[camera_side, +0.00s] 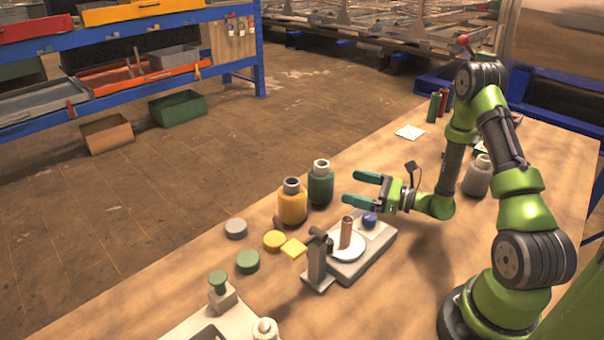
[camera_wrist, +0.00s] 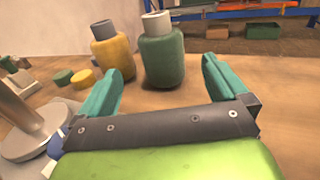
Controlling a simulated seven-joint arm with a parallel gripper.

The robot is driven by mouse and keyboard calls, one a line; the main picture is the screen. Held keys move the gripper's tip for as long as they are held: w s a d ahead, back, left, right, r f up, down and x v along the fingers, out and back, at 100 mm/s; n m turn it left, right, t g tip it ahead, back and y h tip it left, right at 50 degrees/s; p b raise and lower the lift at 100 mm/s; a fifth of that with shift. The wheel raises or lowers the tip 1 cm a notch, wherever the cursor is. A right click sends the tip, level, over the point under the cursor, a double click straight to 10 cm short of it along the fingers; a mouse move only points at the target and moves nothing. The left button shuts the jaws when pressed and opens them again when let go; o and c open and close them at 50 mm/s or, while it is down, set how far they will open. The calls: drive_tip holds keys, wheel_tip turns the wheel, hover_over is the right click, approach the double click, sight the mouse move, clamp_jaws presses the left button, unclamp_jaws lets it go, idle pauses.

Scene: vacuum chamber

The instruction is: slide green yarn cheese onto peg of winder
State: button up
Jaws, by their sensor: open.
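The green yarn cheese (camera_side: 320,186) stands upright on the table behind the winder, with a pale tube end on top. In the wrist view the green yarn cheese (camera_wrist: 163,55) stands ahead, between the directions of the two fingers. The winder (camera_side: 352,258) has a grey base, a pale round plate and an upright brown peg (camera_side: 346,232), which is bare. My gripper (camera_side: 360,190) is open and empty, level, above and right of the peg, its teal fingers pointing left toward the cheese. In the wrist view my gripper (camera_wrist: 160,85) shows both fingers apart, with a gap before the cheese.
A yellow yarn cheese (camera_side: 292,205) stands close left of the green one. A grey cheese (camera_side: 477,178) stands at right near my arm. Yellow, green and grey discs (camera_side: 274,240) lie at front left. A white card (camera_side: 410,132) lies on clear table behind.

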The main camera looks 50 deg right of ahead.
sight(315, 176)
drive_tip(key=x, duration=1.2)
drive_tip(key=shift+d, duration=0.1)
drive_tip(key=shift+r, duration=0.1)
drive_tip(key=c, duration=1)
drive_tip(key=shift+c, duration=0.2)
drive_tip(key=shift+r, duration=0.1)
wheel_tip(315, 176, up, 10)
drive_tip(key=shift+f, duration=0.1)
